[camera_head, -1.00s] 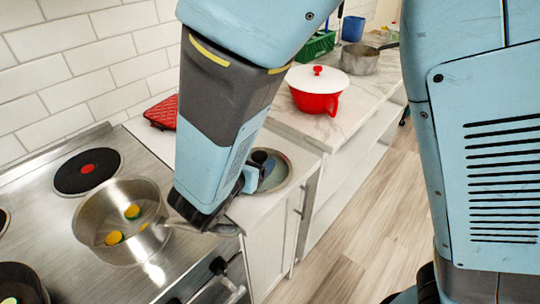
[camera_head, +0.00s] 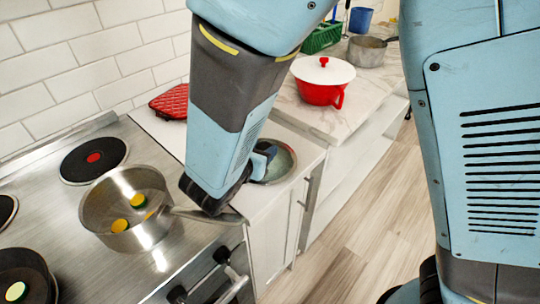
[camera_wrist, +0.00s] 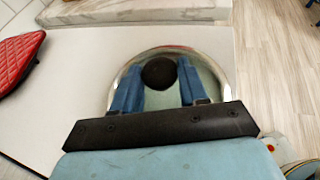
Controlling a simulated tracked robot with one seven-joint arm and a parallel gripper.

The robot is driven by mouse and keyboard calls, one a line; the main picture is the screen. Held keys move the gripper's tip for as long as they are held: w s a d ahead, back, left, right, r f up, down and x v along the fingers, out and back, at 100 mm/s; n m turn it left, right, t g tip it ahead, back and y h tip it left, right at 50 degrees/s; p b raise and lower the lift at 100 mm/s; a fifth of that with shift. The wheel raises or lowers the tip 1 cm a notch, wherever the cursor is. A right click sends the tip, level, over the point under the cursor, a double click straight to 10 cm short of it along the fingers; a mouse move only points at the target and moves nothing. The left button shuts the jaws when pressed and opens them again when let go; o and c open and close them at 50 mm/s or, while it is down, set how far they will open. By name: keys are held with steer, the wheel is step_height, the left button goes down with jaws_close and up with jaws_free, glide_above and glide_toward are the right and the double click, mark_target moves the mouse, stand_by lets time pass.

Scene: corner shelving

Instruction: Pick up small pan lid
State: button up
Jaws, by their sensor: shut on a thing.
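The small pan lid (camera_wrist: 160,99) is round clear glass with a metal rim and a black knob (camera_wrist: 160,73). In the wrist view, the blue fingers of my gripper (camera_wrist: 160,68) stand on either side of the knob and are shut on it. In the head view, the lid (camera_head: 285,164) shows at the right of my gripper (camera_head: 264,156), over the white counter beside the stove; my arm hides part of it. I cannot tell whether the lid touches the counter.
A steel pan (camera_head: 98,207) with yellow and green pieces sits on the stove (camera_head: 70,233) at left, its handle passing near my arm. A red quilted pad (camera_head: 170,103) lies behind. A red pot (camera_head: 322,92) with a white lid stands on the marble counter. Floor is open at right.

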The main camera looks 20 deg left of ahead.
steer(key=shift+f, duration=0.1)
jaws_close()
